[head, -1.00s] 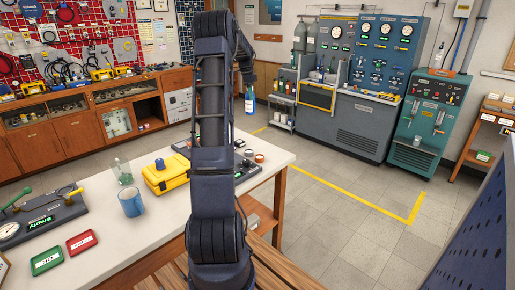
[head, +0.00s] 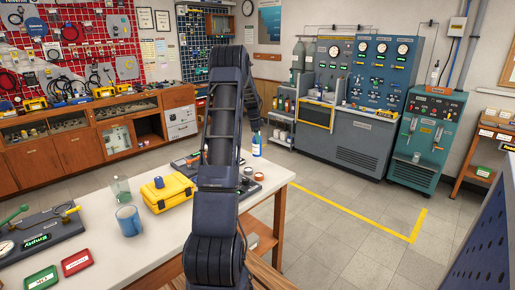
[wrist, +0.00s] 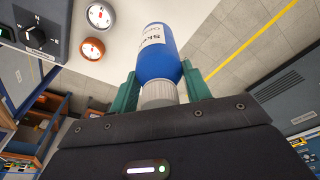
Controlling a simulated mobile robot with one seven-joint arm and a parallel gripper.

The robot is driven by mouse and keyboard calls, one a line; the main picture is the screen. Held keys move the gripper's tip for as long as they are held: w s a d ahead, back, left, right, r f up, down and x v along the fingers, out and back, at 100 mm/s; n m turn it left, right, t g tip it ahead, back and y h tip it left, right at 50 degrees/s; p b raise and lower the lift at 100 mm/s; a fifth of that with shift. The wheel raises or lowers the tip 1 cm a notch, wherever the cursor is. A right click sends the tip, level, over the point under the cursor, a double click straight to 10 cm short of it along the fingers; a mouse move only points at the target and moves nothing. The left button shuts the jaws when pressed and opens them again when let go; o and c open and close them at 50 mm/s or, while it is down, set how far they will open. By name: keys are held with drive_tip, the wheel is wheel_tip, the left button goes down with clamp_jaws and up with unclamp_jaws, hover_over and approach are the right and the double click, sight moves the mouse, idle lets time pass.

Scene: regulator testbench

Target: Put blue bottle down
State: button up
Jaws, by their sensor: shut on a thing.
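My gripper (wrist: 160,88) is shut on the blue bottle (wrist: 156,52), with a green finger on either side near its grey-white ribbed cap. The bottle has a white label with dark print. In the head view the blue bottle (head: 257,148) shows just right of my arm, by the right end of the white worktable (head: 175,240). I cannot tell whether its base touches the tabletop.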

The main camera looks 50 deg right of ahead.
sight(258, 146)
drive_tip(key=shift+f, duration=2.75)
drive_tip(key=shift+f, duration=0.1)
drive_tip(key=o, duration=1.2)
